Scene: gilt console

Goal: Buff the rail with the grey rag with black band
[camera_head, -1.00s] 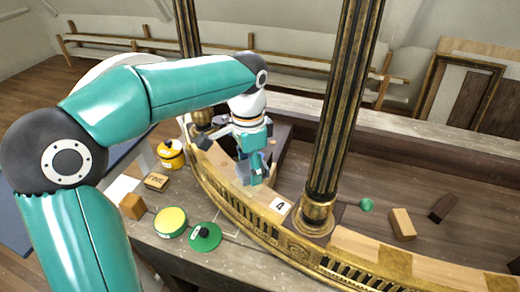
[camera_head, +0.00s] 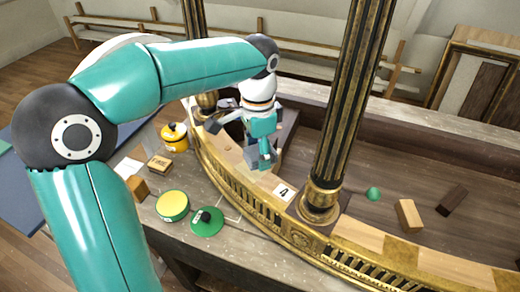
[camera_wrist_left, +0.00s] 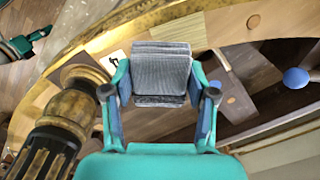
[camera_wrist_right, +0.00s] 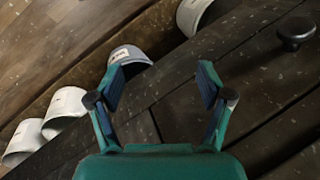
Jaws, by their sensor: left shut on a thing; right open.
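The grey rag with black band (camera_wrist_left: 160,75) is a ribbed grey pad with a dark strip along its near edge in the left wrist view. My left gripper (camera_wrist_left: 159,98) is shut on it, a finger at each side. In the head view, my left gripper (camera_head: 264,155) points down over the curved rail (camera_head: 232,160), left of the label 4 (camera_head: 283,192), and hides part of the rag. The rail has a pale wooden top and gilt edge. I cannot tell whether the rag touches it. My right gripper (camera_wrist_right: 160,86) is open and empty in the right wrist view.
A dark gilt column (camera_head: 345,105) rises from the rail right of my left gripper. A yellow pot (camera_head: 173,137), yellow-topped tin (camera_head: 172,206) and green lid (camera_head: 207,222) stand in front. White cylinders (camera_wrist_right: 65,102) and a black knob (camera_wrist_right: 296,30) show below my right gripper.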

